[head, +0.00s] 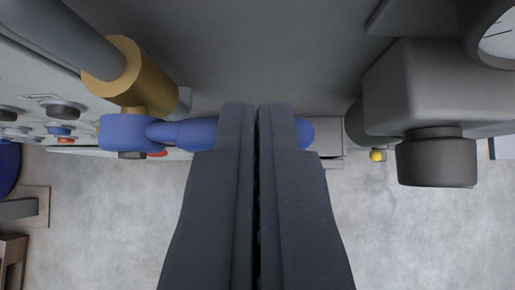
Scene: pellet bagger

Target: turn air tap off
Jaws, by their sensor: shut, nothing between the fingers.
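The air tap has a brass body (143,82) on a grey pipe at the upper left. Its blue lever handle (128,132) runs to the right from below the brass body. My gripper (258,108) is shut and empty, its dark fingers pointing up the picture in the middle. The fingers hide the middle of the blue lever. The lever's rounded end (306,134) shows just right of the fingers. I cannot tell whether the fingers touch the lever.
A grey block with a dark knob (436,158) and part of a gauge (497,45) stand at the right. A panel with several knobs (62,108) is at the left. A small yellow ball (376,156) shows near the knob. Concrete floor lies below.

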